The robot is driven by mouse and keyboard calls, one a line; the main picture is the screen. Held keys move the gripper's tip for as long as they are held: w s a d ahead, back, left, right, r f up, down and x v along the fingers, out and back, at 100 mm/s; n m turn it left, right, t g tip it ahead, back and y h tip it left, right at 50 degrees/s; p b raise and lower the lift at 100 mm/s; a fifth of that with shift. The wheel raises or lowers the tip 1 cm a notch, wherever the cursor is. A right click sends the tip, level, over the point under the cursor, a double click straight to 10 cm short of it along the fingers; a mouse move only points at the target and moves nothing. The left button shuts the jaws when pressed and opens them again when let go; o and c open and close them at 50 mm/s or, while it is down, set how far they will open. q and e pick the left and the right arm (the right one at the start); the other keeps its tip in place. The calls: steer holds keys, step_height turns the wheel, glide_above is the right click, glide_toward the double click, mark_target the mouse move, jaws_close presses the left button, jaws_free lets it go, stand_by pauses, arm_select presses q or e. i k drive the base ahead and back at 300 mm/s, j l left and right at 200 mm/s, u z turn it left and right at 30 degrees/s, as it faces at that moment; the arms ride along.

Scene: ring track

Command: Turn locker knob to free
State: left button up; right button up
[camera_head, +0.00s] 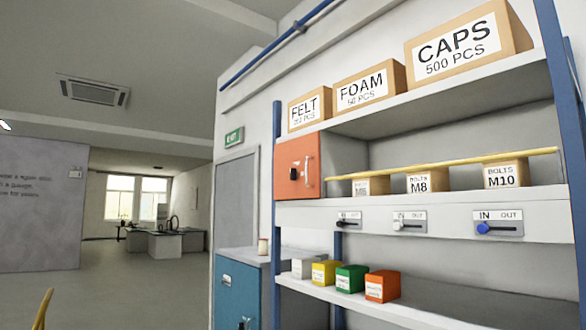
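A small orange locker (297,152) sits at the left end of the middle shelf, with its door closed. A dark knob (293,173) is on the left part of its door, and a pale vertical handle (309,171) is to the right of it. The knob is too small to read its setting. Neither of my grippers shows in the head view.
A yellow bar (450,166) runs before the bolts boxes. Several slider plates (498,224) line the shelf edge below. Coloured boxes (381,286) stand lower. A blue cabinet (236,290) stands left of the rack. Open floor (130,285) lies to the left.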

mark_target(294, 174)
steer(key=i+j+z, duration=0.15)
steer(key=i, duration=0.55)
steer(key=i+j+z, duration=0.15)
steer(key=i, duration=0.5)
